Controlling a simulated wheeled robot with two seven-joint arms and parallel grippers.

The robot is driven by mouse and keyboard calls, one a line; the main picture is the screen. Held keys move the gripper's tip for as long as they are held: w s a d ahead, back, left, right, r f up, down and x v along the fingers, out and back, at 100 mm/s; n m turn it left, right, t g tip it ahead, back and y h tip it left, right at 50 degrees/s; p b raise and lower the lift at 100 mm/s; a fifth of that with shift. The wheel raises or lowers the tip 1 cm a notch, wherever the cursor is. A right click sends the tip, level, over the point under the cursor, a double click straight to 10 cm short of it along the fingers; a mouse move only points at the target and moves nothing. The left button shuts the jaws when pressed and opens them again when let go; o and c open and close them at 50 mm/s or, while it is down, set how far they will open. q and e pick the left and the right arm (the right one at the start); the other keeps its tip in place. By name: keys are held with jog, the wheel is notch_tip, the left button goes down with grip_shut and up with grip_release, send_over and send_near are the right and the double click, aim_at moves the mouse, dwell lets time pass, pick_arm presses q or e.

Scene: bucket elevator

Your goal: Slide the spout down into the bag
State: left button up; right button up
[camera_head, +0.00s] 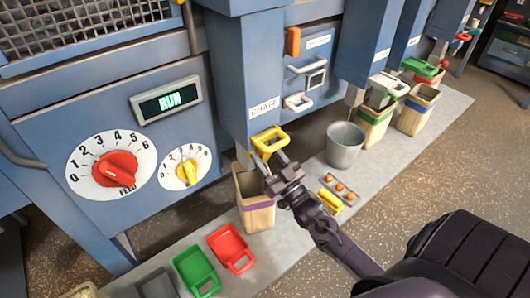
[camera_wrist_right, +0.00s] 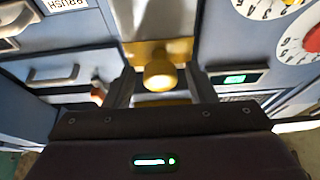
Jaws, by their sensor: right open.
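The chaff spout (camera_head: 247,148) is a short chute under the blue column marked "CHAFF". Its yellow handle (camera_head: 268,137) sticks out at the front. A tan paper bag (camera_head: 258,217) with a purple band stands below the spout, open at the top; how far apart they are is partly hidden by my arm. My right gripper (camera_head: 272,163) is open, its fingertips close to the yellow handle. In the right wrist view the yellow handle (camera_wrist_right: 158,72) lies between the two spread fingers (camera_wrist_right: 160,88); contact cannot be told. My left gripper is not in view.
A small tray of orange things (camera_head: 340,187) lies by my arm. Green (camera_head: 196,270) and red (camera_head: 231,247) scoops lie in front. The display (camera_head: 167,99) reads RUN.

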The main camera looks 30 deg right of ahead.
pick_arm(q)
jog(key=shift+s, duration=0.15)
pick_arm(e)
jog(key=shift+w+a+r, duration=0.1)
jog(key=shift+w+r, duration=0.15)
jog(key=shift+w, duration=0.2)
jog(key=shift+c, duration=0.4)
